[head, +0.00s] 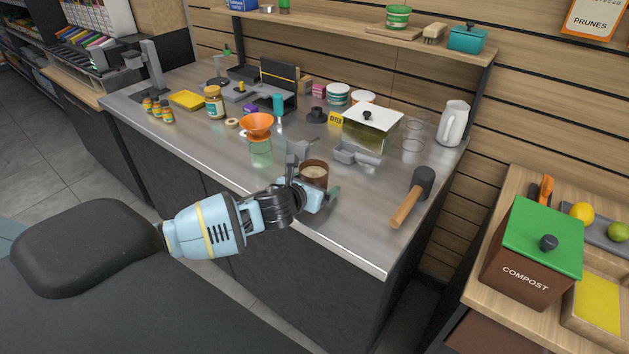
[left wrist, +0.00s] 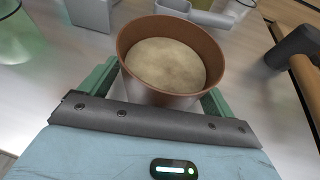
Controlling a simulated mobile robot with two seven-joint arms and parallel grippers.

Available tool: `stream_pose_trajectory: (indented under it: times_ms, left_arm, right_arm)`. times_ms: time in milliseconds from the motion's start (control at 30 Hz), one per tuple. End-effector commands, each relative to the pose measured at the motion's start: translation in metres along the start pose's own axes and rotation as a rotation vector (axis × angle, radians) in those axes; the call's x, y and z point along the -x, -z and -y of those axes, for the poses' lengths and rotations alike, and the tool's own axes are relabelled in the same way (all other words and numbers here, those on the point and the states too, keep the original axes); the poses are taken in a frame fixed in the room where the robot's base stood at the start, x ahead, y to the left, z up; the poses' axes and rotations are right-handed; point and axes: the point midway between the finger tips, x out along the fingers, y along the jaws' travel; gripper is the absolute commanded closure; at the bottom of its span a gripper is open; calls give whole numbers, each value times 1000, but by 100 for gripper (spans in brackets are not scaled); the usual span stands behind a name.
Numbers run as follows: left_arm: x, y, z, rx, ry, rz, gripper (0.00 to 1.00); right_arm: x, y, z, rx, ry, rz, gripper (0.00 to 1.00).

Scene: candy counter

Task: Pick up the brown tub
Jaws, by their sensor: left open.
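The brown tub (head: 314,173) stands upright near the front edge of the steel counter, with a pale beige filling inside. It also shows in the left wrist view (left wrist: 170,95), close ahead of the gripper. My left gripper (head: 315,188) is open at the near side of the tub. In the left wrist view its green fingers reach along the tub's left and right sides. The lower part of the tub is hidden behind the gripper's dark edge, and I cannot tell whether the fingers touch it. My right gripper is in neither view.
A grey metal block (head: 298,152) stands just behind the tub, with a grey scoop (head: 357,154) beyond it. A mallet (head: 412,194) lies to the right. A green glass (head: 260,148) and orange bowl (head: 257,124) stand to the left. The counter's front right is clear.

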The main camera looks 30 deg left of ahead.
Motion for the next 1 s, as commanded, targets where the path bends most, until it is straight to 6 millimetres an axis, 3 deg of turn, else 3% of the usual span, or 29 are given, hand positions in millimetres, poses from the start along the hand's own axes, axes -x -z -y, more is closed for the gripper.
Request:
stream_pose_trajectory:
  times_ms: [200, 600, 1000]
  left_arm:
    - [0, -1, 0, 0, 0, 1, 14]
    - [0, 0, 0, 0, 0, 1, 66]
    - [3, -8, -1, -1, -1, 4, 67]
  right_arm:
    - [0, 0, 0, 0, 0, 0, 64]
    - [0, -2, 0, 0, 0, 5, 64]
    - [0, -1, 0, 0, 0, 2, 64]
